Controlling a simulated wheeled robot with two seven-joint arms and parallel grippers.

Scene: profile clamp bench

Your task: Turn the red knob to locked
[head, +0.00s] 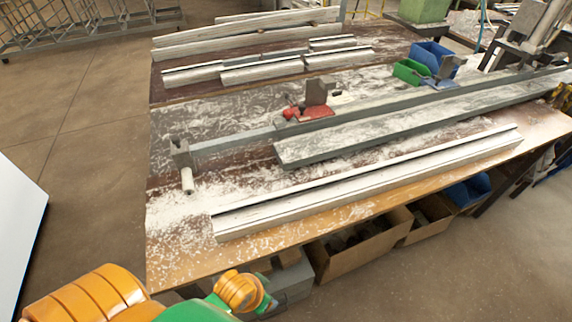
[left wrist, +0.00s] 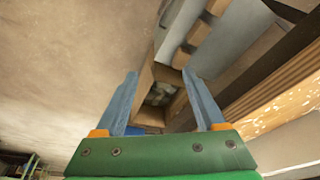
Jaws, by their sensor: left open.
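The red knob (head: 291,113) is in the middle of the head view, at the left end of a red clamp base (head: 317,112). A grey upright block (head: 318,91) stands on that base, beside a long grey rail. The knob is small here and I cannot tell which way it is turned. My left gripper shows in the left wrist view (left wrist: 160,74), its two blue-grey fingers apart with nothing between them. In the head view my left arm is at the bottom left, in front of the bench and far from the knob. My right gripper is not in view.
The wooden bench (head: 165,265) is strewn with white shavings. A long pale profile (head: 370,185) lies along its front, with a grey bar behind it. A grey post (head: 180,150) stands at the rail's left end. Green (head: 408,71) and blue bins stand behind. Cardboard boxes (head: 360,258) sit underneath.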

